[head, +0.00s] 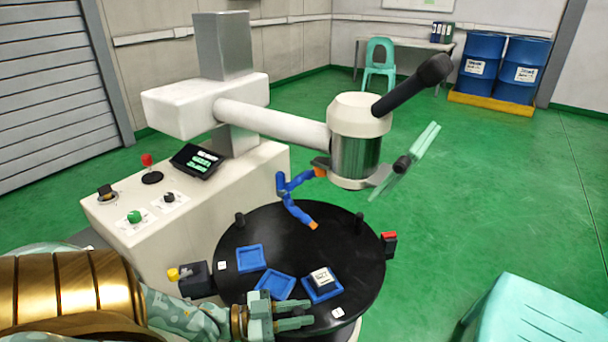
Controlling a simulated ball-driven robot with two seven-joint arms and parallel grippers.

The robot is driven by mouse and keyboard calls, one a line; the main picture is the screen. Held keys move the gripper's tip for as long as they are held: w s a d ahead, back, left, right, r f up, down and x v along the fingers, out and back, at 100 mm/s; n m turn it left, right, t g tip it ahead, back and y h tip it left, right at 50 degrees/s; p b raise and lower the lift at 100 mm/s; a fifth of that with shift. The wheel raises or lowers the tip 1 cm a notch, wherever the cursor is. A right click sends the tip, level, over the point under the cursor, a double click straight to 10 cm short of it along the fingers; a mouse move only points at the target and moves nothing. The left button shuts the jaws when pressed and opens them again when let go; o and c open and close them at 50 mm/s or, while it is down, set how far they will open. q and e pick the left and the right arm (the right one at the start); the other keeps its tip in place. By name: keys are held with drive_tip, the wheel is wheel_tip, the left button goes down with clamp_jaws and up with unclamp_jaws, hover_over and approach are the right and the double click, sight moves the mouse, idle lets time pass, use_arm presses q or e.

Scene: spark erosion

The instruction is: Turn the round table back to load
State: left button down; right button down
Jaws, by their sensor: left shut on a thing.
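The round table (345,255) is a black disc below the machine head. Two upright black posts (240,219) (359,222) stand near its far rim. Three blue trays (249,256) (274,296) (311,296) lie on its near half. The right one holds a dark block with a white label (322,278); the other two look empty. My left gripper (308,314) reaches over the near edge and is shut low at the table, apparently on a third post that its fingers hide. My right gripper is out of view.
The machine head (357,150) hangs over the far side, with a blue jointed nozzle (290,195) beside it. A black box with a yellow knob (173,274) stands left of the table, a red-topped block (389,240) right. A pale green stool (540,310) is front right.

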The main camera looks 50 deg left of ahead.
use_arm(q)
drive_tip(key=shift+s+f, duration=0.15)
drive_tip(key=c, duration=1.6)
unclamp_jaws()
drive_tip(key=o, duration=0.3)
drive_tip(key=shift+s+a, duration=0.1)
drive_tip(key=shift+a, duration=0.05)
drive_tip(key=shift+o, duration=0.2)
drive_tip(key=p+v, duration=0.3)
drive_tip(key=v, duration=1.3)
drive_tip(key=shift+p, duration=0.3)
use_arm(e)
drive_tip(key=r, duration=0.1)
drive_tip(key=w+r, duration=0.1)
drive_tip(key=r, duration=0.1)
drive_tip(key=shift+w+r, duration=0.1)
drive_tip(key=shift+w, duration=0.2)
